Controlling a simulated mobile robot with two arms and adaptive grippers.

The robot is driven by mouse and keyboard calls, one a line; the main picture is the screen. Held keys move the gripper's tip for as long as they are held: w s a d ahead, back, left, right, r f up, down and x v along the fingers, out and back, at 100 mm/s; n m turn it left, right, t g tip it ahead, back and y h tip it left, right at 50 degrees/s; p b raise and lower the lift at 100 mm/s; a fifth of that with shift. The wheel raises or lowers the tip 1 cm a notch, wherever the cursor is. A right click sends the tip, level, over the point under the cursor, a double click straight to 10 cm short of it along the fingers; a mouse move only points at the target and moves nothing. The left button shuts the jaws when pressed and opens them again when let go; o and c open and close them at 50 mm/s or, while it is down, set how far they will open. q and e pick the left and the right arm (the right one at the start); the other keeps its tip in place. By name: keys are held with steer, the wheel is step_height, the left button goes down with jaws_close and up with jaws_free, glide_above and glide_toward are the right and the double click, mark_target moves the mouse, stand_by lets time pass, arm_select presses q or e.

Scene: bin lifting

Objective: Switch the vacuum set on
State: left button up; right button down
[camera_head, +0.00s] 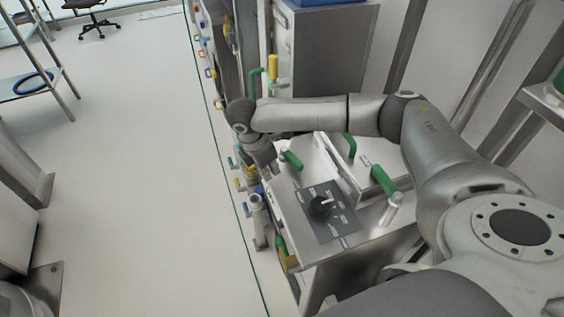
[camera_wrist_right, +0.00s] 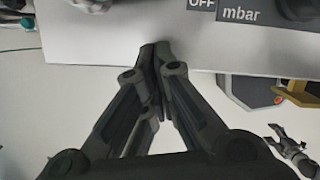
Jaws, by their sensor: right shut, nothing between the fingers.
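The vacuum set (camera_head: 287,213) is a white metal unit below my right arm. On its top is a dark grey panel (camera_head: 345,226) with a black rotary knob (camera_head: 320,207) with a light pointer and white markings. In the wrist view the white panel (camera_wrist_right: 110,32) fills the top, with "OFF" and "mbar" labels (camera_wrist_right: 238,13) at the upper right and part of a dark knob (camera_wrist_right: 300,8) cut off by the edge. My right gripper (camera_wrist_right: 155,48) is shut and empty, its tips over the panel's edge, apart from the knob. In the head view it (camera_head: 268,166) is partly hidden. My left gripper is not in view.
Green handles (camera_head: 383,180) (camera_head: 291,159) stand up around the panel. A grey cabinet (camera_head: 325,45) stands behind. Yellow and blue valve fittings line the unit's left side. The pale floor (camera_head: 140,150) to the left is free. The wrist view shows a red button (camera_wrist_right: 278,100) below the panel.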

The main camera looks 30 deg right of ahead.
mark_target(291, 161)
steer(key=d+p, duration=0.1)
steer(key=d, duration=0.2)
steer(key=shift+d+f, duration=0.1)
steer(key=shift+f, duration=0.05)
steer(key=shift+s+d, duration=0.1)
steer(key=shift+d, duration=0.15)
steer(key=shift+d+f, duration=0.1)
steer(key=shift+d, duration=0.1)
steer(key=shift+d+p, duration=0.15)
steer(key=shift+p, duration=0.45)
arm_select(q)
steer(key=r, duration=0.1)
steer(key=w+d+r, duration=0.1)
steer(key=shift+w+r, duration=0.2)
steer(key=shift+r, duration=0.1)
arm_select(e)
steer(key=shift+s+n, duration=0.1)
steer(key=shift+n, duration=0.3)
arm_select(q)
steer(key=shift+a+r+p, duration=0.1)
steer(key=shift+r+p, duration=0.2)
steer(key=shift+p, duration=0.1)
arm_select(e)
steer(key=shift+d, duration=0.1)
